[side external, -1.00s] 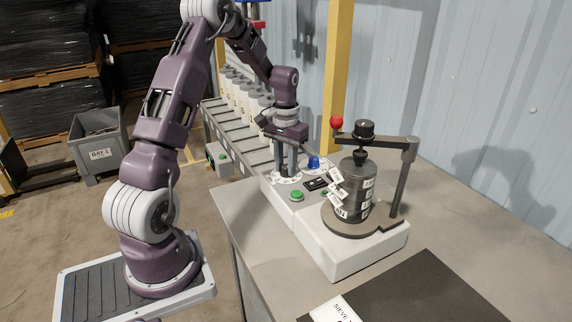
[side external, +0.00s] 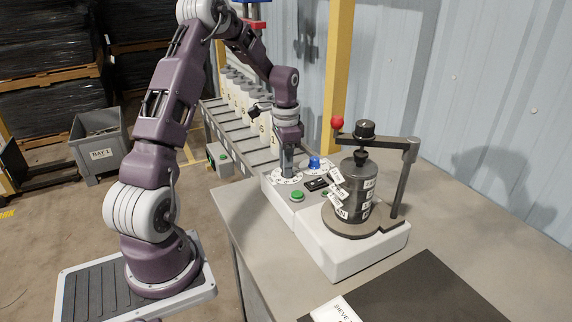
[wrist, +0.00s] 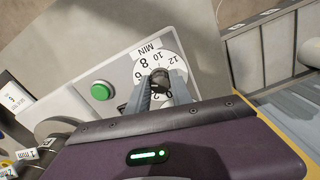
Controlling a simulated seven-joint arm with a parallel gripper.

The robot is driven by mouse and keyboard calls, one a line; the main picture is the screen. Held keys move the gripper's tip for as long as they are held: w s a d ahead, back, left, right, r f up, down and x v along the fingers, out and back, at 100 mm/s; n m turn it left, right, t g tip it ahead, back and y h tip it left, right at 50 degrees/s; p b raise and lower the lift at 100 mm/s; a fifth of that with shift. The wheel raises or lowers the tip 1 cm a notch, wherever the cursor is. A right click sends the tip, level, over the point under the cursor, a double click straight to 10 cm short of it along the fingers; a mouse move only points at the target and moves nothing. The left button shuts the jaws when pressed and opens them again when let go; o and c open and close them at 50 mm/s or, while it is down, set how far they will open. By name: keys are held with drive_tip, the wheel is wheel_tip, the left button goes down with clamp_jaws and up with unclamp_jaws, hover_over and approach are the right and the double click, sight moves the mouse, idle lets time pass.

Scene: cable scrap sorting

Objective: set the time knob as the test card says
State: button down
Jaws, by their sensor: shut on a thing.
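The knob's pointer is not clear to me. In the side view my gripper (side external: 287,172) points straight down at the dial (side external: 277,180) on the white machine base (side external: 350,262), and its fingers hide the knob.
A green button (side external: 297,196) and a blue lamp (side external: 314,162) are close to the dial. A dark sieve stack (side external: 352,185) with white tags stands under a clamp arm with a red ball (side external: 337,122). A roller conveyor (side external: 232,132) with pale containers runs behind.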

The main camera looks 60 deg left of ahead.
idle(0.4)
drive_tip(key=c, duration=1.1)
unclamp_jaws()
drive_tip(key=shift+c, duration=0.2)
wheel_tip(320, 180, up, 7)
drive_tip(key=shift+r, duration=0.1)
